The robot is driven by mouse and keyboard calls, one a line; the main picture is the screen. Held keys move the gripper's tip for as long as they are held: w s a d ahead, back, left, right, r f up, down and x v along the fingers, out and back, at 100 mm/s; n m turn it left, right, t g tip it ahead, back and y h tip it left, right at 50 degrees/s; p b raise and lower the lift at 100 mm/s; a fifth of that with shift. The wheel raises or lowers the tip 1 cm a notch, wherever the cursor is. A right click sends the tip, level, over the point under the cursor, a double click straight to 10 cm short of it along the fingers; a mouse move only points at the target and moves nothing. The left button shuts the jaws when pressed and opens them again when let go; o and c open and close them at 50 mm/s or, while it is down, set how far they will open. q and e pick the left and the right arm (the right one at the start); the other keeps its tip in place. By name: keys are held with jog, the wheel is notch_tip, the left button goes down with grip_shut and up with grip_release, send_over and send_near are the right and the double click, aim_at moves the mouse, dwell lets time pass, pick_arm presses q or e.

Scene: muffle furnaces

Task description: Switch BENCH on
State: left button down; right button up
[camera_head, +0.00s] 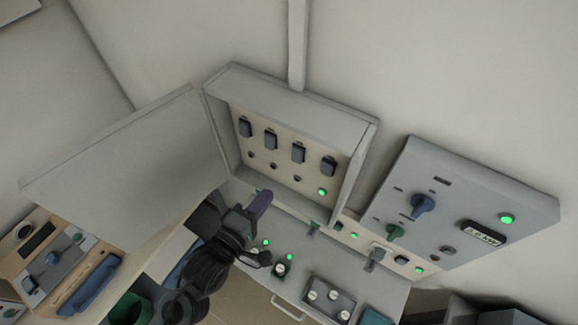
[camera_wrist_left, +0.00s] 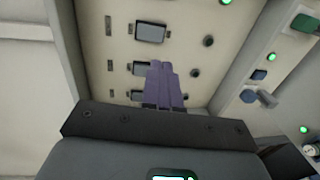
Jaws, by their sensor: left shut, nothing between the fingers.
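An open grey wall box (camera_head: 290,97) holds a row of dark switches, from the leftmost (camera_head: 245,127) through the second (camera_head: 271,139) and third (camera_head: 298,152) to the rightmost (camera_head: 328,166). Each has a small round lamp below; only the rightmost lamp (camera_head: 323,191) glows green. I cannot read a BENCH label. My left gripper (camera_head: 262,201) is shut and empty, its purple fingers just below the box in the head view. In the left wrist view, its fingertips (camera_wrist_left: 161,68) overlap the right edge of one switch (camera_wrist_left: 141,69); contact cannot be told. My right gripper is not in view.
The box door (camera_head: 130,165) stands open at left. A grey panel (camera_head: 465,195) with a blue rotary knob (camera_head: 423,204) and green lamp (camera_head: 507,218) is at right. Lower equipment (camera_head: 330,300) with knobs and a handle stands below the box.

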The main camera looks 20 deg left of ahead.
pick_arm(q)
jog(key=p, duration=0.3)
send_near(296, 162)
jog(key=x, duration=0.5)
jog(key=shift+w+a+r, duration=0.1)
jog(key=shift+r, duration=0.15)
jog(key=shift+x, duration=0.8)
jog(key=shift+f, duration=0.2)
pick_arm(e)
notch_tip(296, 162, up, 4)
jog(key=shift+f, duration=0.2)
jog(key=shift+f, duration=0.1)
